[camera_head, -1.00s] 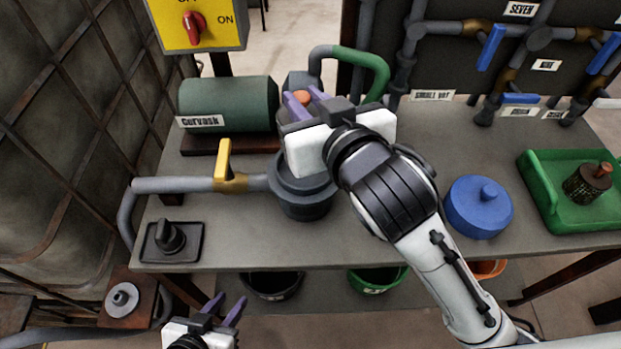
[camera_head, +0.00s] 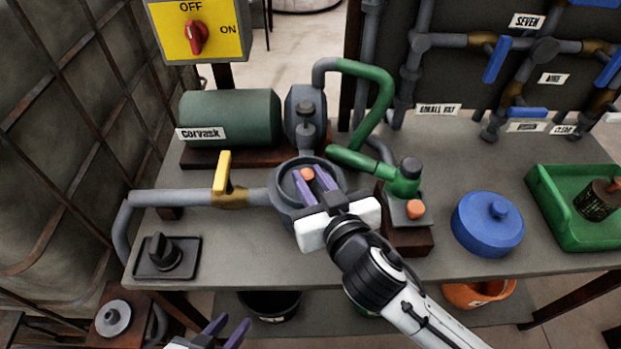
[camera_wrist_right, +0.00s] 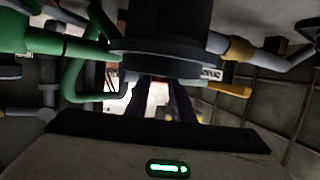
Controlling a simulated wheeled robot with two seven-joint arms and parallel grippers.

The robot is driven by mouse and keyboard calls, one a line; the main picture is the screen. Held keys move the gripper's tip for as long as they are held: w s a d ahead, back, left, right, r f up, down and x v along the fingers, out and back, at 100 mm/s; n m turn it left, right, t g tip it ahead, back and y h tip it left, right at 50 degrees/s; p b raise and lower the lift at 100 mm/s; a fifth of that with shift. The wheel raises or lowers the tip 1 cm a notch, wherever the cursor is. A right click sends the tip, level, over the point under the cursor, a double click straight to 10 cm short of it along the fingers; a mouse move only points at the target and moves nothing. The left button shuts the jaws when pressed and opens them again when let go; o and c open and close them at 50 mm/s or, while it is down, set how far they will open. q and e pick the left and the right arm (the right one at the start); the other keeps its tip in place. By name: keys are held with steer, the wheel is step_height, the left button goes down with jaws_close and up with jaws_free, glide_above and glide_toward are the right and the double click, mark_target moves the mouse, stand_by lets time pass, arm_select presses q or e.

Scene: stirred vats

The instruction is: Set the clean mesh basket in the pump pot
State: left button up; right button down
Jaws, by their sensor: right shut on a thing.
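The grey pump pot (camera_head: 284,207) stands open on the bench, joined to the pipe at its left. My right gripper (camera_head: 316,180) is over its mouth, shut on the orange knob of the mesh basket (camera_head: 308,173). The basket's body is hidden, so I cannot tell how deep it sits in the pot. In the right wrist view the fingers (camera_wrist_right: 162,100) are beside the dark pot rim (camera_wrist_right: 165,65). My left gripper (camera_head: 226,328) is open and empty at the bottom edge, in front of the bench.
A blue lid (camera_head: 487,222) lies on the bench at right. A green tray (camera_head: 560,222) holds a brown mesh basket (camera_head: 596,199). A green valve (camera_head: 405,178) stands right of the pot. The yellow-handled valve (camera_head: 224,175) is left of it, below the green pump motor (camera_head: 230,117).

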steer(key=shift+r, duration=0.1)
steer(key=shift+f, duration=0.3)
steer(key=c, duration=1.5)
jaws_free()
steer(key=shift+c, duration=0.2)
